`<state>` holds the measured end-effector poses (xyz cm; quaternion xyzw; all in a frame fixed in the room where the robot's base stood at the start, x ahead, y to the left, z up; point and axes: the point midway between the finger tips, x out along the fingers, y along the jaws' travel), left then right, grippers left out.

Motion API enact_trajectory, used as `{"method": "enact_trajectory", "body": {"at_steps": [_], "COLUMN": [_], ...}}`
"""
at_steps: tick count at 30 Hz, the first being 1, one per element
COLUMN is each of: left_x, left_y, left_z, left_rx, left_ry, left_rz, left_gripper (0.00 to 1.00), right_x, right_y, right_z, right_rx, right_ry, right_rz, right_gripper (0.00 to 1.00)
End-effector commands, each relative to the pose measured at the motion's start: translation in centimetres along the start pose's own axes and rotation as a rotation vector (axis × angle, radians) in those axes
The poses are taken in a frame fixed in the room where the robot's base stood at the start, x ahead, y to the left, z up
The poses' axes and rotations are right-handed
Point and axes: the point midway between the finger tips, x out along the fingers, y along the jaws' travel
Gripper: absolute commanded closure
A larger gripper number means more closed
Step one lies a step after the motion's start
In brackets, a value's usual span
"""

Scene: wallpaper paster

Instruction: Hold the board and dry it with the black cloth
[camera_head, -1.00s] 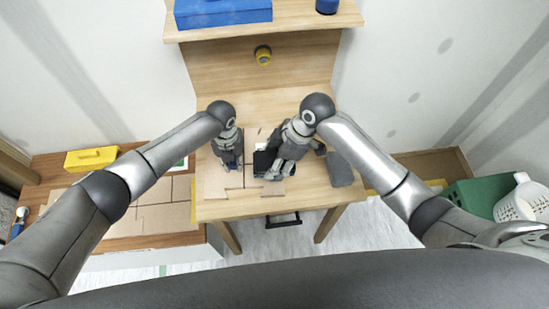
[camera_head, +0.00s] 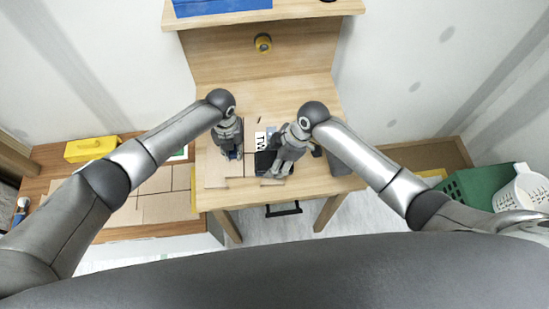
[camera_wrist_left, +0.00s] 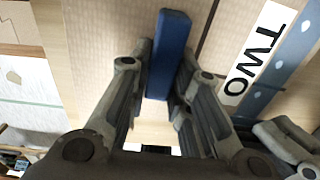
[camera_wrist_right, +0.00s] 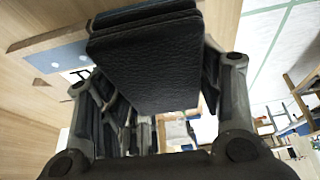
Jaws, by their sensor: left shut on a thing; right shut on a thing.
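The light-brown board (camera_head: 216,168) lies flat on the wooden table near its front edge. My left gripper (camera_head: 233,155) is over it, shut on a narrow blue bar (camera_wrist_left: 172,45) that stands up between its fingers; I cannot tell whether the bar is fixed to the board. My right gripper (camera_head: 273,172) is just right of the left one, shut on the black cloth (camera_wrist_right: 150,60), a folded, leathery-looking pad. In the head view the cloth (camera_head: 262,164) is low over the board area; contact is hidden. A white label reading TWO (camera_wrist_left: 257,58) lies beside a dotted blue strip (camera_wrist_left: 291,58).
A dark grey block (camera_head: 342,163) is at the table's right edge. A yellow roll (camera_head: 263,43) is on the back panel below a shelf with a blue box (camera_head: 220,6). A yellow box (camera_head: 91,149) sits on the left bench. A green crate (camera_head: 474,187) stands right. The table's rear is clear.

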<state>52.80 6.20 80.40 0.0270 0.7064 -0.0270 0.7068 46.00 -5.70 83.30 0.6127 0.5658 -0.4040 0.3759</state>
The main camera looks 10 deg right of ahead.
Motion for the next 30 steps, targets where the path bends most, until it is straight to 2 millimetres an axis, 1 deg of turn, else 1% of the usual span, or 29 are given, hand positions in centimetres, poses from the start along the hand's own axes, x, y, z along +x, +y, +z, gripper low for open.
{"method": "enact_trajectory", "body": {"at_steps": [2, 4, 10, 12, 14, 17, 20, 28, 30], "left_x": [0.3, 0.3, 0.3, 0.3, 0.3, 0.3, 0.3, 0.3, 0.3], "left_y": [0.1, 0.1, 0.1, 0.1, 0.1, 0.1, 0.1, 0.1, 0.1], "left_z": [-0.3, -0.3, -0.3, -0.2, -0.2, -0.2, -0.2, -0.2, -0.2], "left_rx": [0.0, 0.0, 0.0, 0.0, 0.0, 0.0, 0.0, 0.0, 0.0], "left_ry": [0.006, 0.006, 0.006, 0.006, 0.006, 0.006, 0.005, 0.005, 0.005], "left_rz": [0.002, 0.002, 0.002, 0.002, 0.002, 0.002, 0.002, 0.002, 0.002], "left_gripper": [1.0, 1.0, 1.0, 1.0, 1.0, 1.0, 1.0, 1.0, 1.0], "right_x": [-0.1, -0.9, -4.2, -4.8, -4.8, -4.0, -2.9, 1.1, 2.6], "right_y": [0.0, 0.1, 0.1, 0.0, 0.0, 0.0, -0.1, 0.0, 0.0], "right_z": [-0.1, -0.6, -1.9, -2.1, -2.0, -1.7, -1.2, 0.4, 1.1], "right_rx": [0.0, -0.001, -0.001, 0.0, 0.001, 0.002, 0.003, 0.002, 0.004], "right_ry": [0.001, 0.004, 0.004, 0.002, 0.0, 0.0, 0.0, 0.0, 0.0], "right_rz": [0.0, 0.001, 0.001, 0.001, -0.001, -0.002, -0.002, -0.002, -0.003], "right_gripper": [0.65, 0.65, 0.65, 0.65, 0.65, 0.65, 0.65, 0.65, 0.65]}}
